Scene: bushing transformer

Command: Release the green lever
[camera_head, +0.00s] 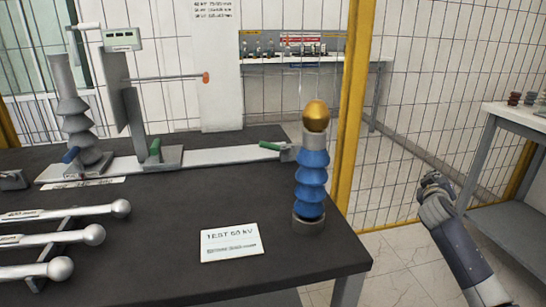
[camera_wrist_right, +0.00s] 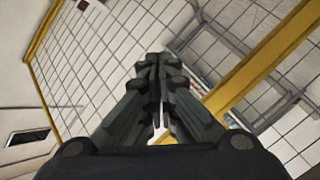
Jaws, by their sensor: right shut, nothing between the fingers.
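A green lever (camera_head: 270,146) lies nearly flat on a clamp at the right end of the white rail (camera_head: 215,156), beside the blue ribbed bushing. A second green lever (camera_head: 155,148) stands upright at the base of the grey stand, farther left. My right gripper (camera_head: 432,181) is off the table to the right, over the floor, well apart from both levers. In the right wrist view its fingers (camera_wrist_right: 158,75) are together with nothing between them. My left gripper is not in view.
The blue bushing (camera_head: 311,185) with a gold ball on top stands near the table's right edge. A test card (camera_head: 231,243), several ball-ended rods (camera_head: 50,238) and a grey bushing (camera_head: 75,115) are on the table. A yellow post (camera_head: 353,110) and mesh fence stand behind.

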